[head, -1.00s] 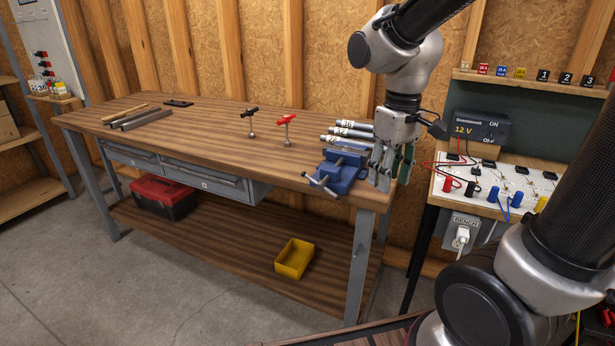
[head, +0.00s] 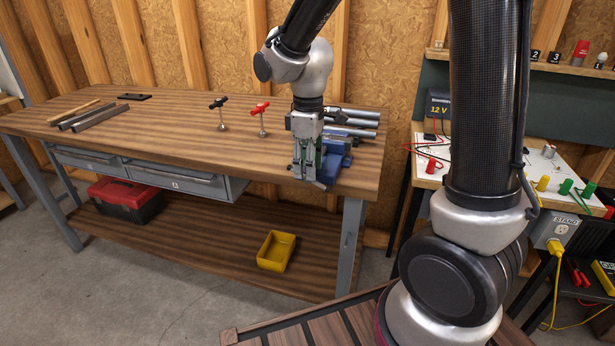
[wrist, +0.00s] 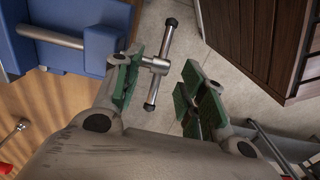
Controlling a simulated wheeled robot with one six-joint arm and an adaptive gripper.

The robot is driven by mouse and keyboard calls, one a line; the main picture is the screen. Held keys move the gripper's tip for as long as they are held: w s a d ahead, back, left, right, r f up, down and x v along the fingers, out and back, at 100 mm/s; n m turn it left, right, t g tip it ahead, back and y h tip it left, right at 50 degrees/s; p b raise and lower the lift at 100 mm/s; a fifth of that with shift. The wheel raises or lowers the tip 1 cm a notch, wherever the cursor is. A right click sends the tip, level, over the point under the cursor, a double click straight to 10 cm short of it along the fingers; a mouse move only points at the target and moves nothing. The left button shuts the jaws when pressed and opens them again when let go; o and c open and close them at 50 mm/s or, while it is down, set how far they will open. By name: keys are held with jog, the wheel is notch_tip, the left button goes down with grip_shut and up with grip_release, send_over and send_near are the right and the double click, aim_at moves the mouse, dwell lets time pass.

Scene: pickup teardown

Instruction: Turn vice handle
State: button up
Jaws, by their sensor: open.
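The blue vice (head: 335,160) is fixed at the front right corner of the workbench, partly hidden behind my gripper in the head view. In the wrist view the vice body (wrist: 85,40) fills the upper left. Its metal T-shaped handle (wrist: 157,64) sticks out past the bench edge. My gripper (head: 308,180) points down in front of the vice. In the wrist view my gripper (wrist: 163,92) is open, its green-padded fingers on either side of the handle. The left finger is close to the handle's hub; whether it touches I cannot tell.
Several metal pipes (head: 352,122) lie behind the vice. A yellow bin (head: 276,251) and red toolbox (head: 125,198) sit on the lower shelf. An electrical bench stands right.

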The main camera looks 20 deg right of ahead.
jog(key=shift+f, duration=1.9)
jog(key=shift+c, duration=0.2)
grip_shut()
jog(key=shift+t+y, duration=0.4)
jog(key=shift+y, duration=0.2)
jog(key=shift+o, duration=0.2)
grip_release()
